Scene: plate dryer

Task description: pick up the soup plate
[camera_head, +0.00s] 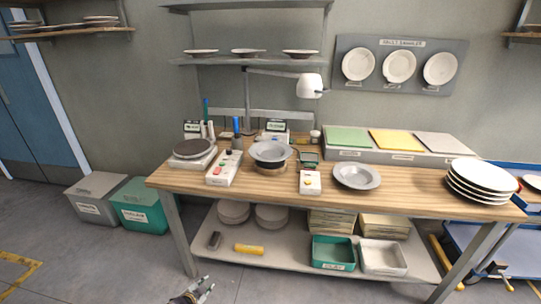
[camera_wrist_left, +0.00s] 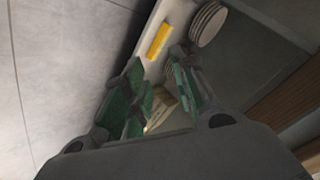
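A grey deep plate with a wide rim (camera_head: 357,176) lies on the wooden table right of centre. A similar grey bowl-like plate (camera_head: 270,152) rests on a round stand to its left. I cannot tell for sure which one is the soup plate. My left gripper (camera_head: 203,288) is at the bottom edge of the head view, low in front of the table and well away from both plates. In the left wrist view its green-padded fingers (camera_wrist_left: 157,62) are spread apart with nothing between them. My right gripper is in neither view.
A stack of white plates (camera_head: 482,178) stands at the table's right end. A white control box (camera_head: 310,182) sits just left of the right-hand grey plate. A scale (camera_head: 194,152) stands at the left. The lower shelf holds a yellow object (camera_head: 249,249) and a green bin (camera_head: 333,253).

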